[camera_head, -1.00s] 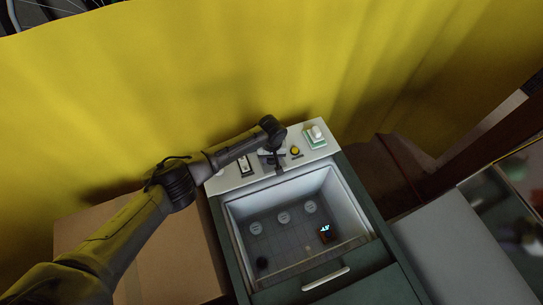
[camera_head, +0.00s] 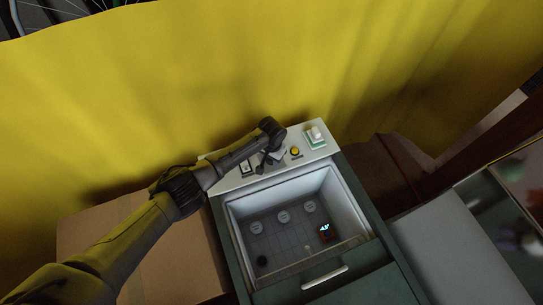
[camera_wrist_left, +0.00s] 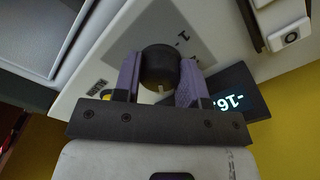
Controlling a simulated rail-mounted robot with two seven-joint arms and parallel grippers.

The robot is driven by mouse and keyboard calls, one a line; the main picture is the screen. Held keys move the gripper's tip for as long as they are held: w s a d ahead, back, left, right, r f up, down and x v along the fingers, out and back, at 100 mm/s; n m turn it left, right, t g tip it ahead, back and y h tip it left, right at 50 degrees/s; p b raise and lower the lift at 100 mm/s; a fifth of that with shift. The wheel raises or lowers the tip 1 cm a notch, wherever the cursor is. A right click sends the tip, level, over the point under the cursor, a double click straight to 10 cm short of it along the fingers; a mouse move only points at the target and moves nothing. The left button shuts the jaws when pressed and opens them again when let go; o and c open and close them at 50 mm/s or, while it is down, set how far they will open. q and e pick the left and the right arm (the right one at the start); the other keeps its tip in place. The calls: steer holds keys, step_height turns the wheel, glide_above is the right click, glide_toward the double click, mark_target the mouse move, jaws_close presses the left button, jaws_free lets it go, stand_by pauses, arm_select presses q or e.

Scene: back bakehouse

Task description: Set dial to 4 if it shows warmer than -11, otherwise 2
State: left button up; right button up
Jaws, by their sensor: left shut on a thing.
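My left gripper (camera_head: 266,162) is over the white control panel (camera_head: 229,180) of an open chest freezer. In the left wrist view its two fingers (camera_wrist_left: 160,72) are shut on the round black dial (camera_wrist_left: 159,66), one finger on each side. A pale pointer mark shows on the dial's lower edge. A "1" is printed beside the dial; other numbers are hidden. A dark display (camera_wrist_left: 238,94) next to the right finger reads about -16, partly covered by the gripper. In the head view the arm hides the dial. My right gripper is not in view.
The freezer well holds several round pale discs (camera_head: 283,217) and a small lit readout (camera_head: 325,230), too small to read surely. A yellow button (camera_head: 295,153) and a white-and-green item (camera_head: 315,135) sit right of the gripper. A yellow curtain (camera_head: 200,70) hangs behind.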

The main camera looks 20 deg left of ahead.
arm_select(q)
steer(key=shift+m, duration=1.2)
steer(key=o, duration=0.9)
steer(key=shift+r, duration=0.1)
step_height(320, 180, up, 14)
steer(key=shift+f, duration=0.15)
